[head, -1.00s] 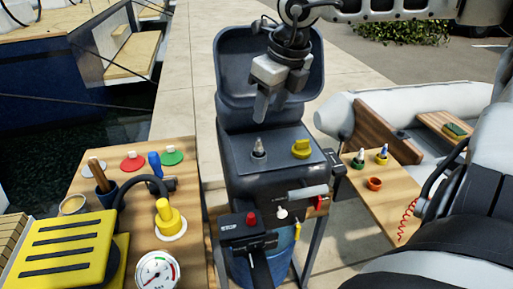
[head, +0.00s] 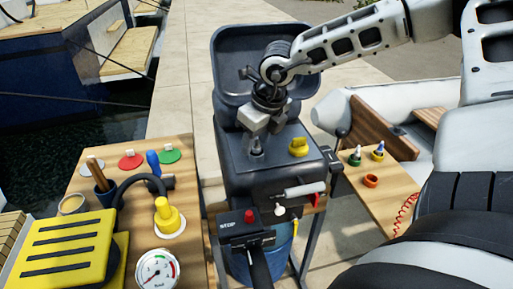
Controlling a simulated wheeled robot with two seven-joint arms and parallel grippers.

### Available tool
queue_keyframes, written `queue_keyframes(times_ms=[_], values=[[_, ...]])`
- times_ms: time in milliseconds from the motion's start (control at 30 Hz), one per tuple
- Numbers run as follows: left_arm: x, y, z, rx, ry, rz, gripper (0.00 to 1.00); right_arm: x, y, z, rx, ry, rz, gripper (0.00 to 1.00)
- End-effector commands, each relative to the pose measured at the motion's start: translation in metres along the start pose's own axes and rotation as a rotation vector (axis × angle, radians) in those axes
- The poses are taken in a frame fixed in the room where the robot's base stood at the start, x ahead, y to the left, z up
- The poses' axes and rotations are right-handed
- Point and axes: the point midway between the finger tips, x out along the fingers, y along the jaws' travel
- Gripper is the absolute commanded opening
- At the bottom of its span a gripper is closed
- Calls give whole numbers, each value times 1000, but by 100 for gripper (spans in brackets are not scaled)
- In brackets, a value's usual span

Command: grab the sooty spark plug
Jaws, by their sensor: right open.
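The sooty spark plug (head: 257,151) stands upright in the top of the dark engine block (head: 290,165), left of a yellow cap (head: 298,147). It is mostly hidden by my right gripper (head: 258,139), which is open and has its fingers down at the plug. I cannot tell whether the fingers touch it. My left gripper is not in view.
The left table holds a yellow case (head: 60,250), a gauge (head: 156,270) and tools. The engine's raised cover (head: 226,70) stands behind.

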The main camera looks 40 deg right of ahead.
Motion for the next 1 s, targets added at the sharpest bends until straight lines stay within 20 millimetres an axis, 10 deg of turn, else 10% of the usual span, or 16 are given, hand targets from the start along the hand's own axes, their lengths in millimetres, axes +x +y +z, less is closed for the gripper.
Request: queue_keyframes(times_ms=[100, 267, 667, 1000], values=[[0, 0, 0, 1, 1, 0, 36, 0, 0, 0, 0, -1, 0, 44], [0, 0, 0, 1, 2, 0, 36, 0, 0, 0, 0, 0, 0, 0], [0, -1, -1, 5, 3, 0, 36, -3, 0, 1, 0, -2, -1, 0], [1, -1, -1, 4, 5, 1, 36, -46, 3, 3, 0, -9, 3, 0]])
